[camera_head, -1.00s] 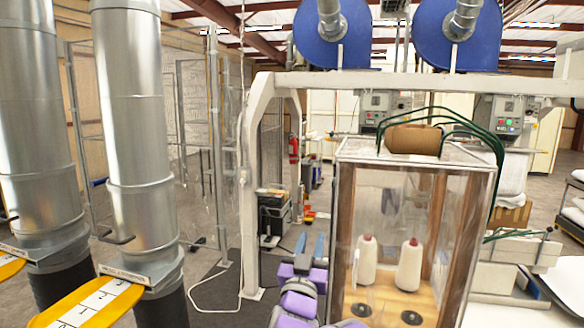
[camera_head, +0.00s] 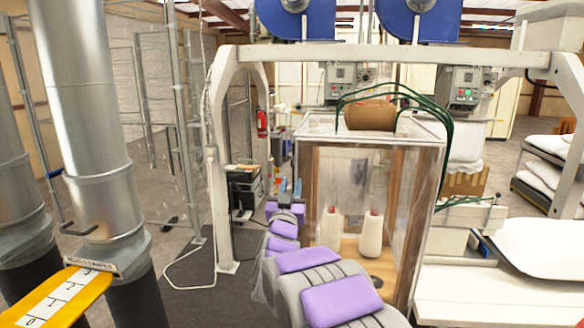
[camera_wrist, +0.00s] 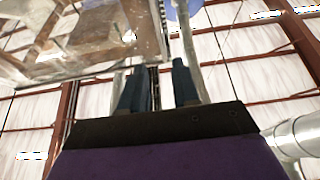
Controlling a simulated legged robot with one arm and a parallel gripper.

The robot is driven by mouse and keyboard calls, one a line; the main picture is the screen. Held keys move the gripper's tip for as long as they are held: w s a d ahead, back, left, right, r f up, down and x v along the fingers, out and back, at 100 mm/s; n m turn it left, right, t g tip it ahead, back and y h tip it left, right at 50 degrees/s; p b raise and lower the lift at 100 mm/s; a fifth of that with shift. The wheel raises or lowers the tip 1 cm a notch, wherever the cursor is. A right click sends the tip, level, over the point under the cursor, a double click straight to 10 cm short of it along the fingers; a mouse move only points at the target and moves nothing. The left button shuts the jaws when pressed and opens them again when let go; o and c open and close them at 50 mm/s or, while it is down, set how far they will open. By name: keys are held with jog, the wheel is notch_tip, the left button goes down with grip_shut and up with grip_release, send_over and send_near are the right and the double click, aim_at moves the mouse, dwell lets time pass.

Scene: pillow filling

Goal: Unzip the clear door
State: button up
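The clear door (camera_head: 340,190) is the see-through front of a tall clear-walled cabinet with wooden posts. It hangs down over the front, and two white thread cones (camera_head: 371,235) show through it. I cannot make out a zipper or its pull. My gripper (camera_head: 288,187) is at the cabinet's left side, small in the head view. I cannot tell if it touches the cabinet. In the wrist view my gripper (camera_wrist: 160,78) has its two dark fingers apart with nothing seen between them. The clear cabinet (camera_wrist: 95,45) is at upper left there.
A white frame post (camera_head: 217,190) stands left of the cabinet, with a white cord on the floor. A metal duct (camera_head: 85,110) and yellow slide gate (camera_head: 60,298) are at left. A white table (camera_head: 480,290) is at right. Green hoses (camera_head: 440,120) arch over the cabinet.

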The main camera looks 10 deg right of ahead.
aim_at(294, 162)
jog(key=x, duration=0.8)
jog(key=shift+w+a+f, duration=0.15)
jog(key=shift+w+a, duration=0.15)
jog(key=shift+w, duration=0.2)
jog(key=shift+s+d+r, duration=0.1)
jog(key=shift+d+r, duration=0.1)
jog(key=shift+d, duration=0.15)
jog(key=shift+a, duration=0.6)
grip_shut()
